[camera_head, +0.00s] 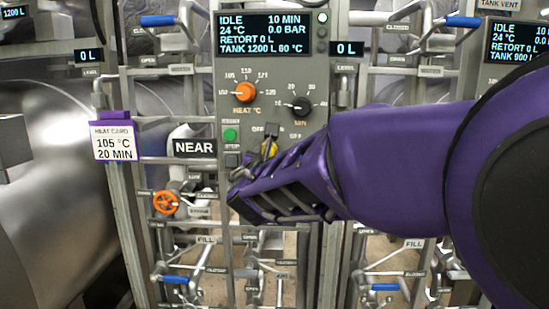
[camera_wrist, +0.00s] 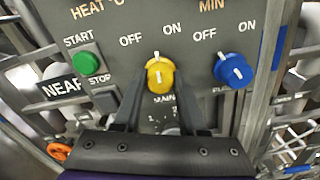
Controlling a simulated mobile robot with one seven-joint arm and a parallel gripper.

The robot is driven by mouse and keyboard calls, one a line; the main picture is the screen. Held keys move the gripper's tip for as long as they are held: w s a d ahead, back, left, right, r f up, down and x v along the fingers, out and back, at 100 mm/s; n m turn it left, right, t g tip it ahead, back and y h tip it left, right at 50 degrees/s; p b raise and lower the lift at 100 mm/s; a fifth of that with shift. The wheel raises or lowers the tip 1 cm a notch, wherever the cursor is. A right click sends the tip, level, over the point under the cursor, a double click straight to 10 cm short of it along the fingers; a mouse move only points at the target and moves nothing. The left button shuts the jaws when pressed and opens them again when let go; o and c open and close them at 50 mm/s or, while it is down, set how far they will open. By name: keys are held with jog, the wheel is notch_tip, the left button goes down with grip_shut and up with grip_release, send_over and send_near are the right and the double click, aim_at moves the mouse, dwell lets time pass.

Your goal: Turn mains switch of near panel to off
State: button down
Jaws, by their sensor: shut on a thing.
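The mains switch is a yellow round knob (camera_wrist: 160,73) on the grey near panel (camera_head: 222,120). In the wrist view OFF is printed to its upper left and ON to its upper right. Its white mark points roughly up, between the two labels. My gripper (camera_wrist: 160,82) is shut on this knob, with one dark finger on each side of it. In the head view the yellow knob (camera_head: 269,149) shows partly behind my purple gripper, which reaches in from the right and hides the panel's lower part.
A blue knob (camera_wrist: 234,70) with its own OFF and ON labels is close on the right. The green START button (camera_wrist: 87,56) and the STOP button (camera_wrist: 105,98) are on the left. An orange valve wheel (camera_head: 165,202) and pipework stand beside the panel.

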jog(key=n, duration=0.6)
jog(key=shift+n, duration=0.3)
dwell(0.4)
jog(key=shift+c, duration=2.3)
grip_release()
jog(key=shift+s, duration=0.1)
